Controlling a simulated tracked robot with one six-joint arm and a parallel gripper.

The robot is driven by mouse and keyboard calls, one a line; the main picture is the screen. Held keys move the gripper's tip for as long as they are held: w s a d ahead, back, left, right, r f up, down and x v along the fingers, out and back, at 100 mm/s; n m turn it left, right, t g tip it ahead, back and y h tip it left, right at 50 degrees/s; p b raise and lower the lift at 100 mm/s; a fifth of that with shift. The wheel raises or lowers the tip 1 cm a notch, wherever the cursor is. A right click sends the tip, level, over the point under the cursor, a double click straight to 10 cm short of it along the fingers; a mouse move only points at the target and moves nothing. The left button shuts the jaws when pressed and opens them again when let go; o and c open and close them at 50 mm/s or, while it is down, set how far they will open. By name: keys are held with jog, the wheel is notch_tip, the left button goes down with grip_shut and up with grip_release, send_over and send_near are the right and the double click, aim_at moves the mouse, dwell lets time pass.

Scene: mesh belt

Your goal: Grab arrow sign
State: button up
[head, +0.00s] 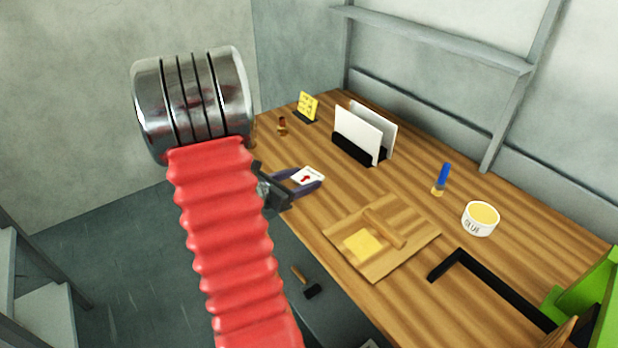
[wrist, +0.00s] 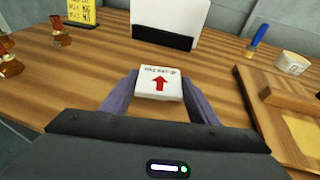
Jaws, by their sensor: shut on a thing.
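The arrow sign (head: 307,177) is a small white block with a red arrow and a line of dark text. It also shows in the wrist view (wrist: 160,84), between the two purple fingers. My gripper (head: 309,182) is shut on the sign, with a finger on each side of it. The sign is over the left part of the wooden table (head: 300,145). I cannot tell whether it touches the tabletop or is a little above it.
A black holder with white sheets (head: 357,134) stands behind the sign. A yellow note stand (head: 308,106) and a small brown stamp (head: 282,125) are at the far left. A wooden board (head: 410,262), a blue-handled brush (head: 442,176) and a glue tub (head: 480,220) are to the right.

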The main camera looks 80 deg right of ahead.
aim_at(302, 181)
jog(key=shift+c, duration=0.3)
notch_tip(302, 181, up, 10)
dwell(0.7)
dwell(0.3)
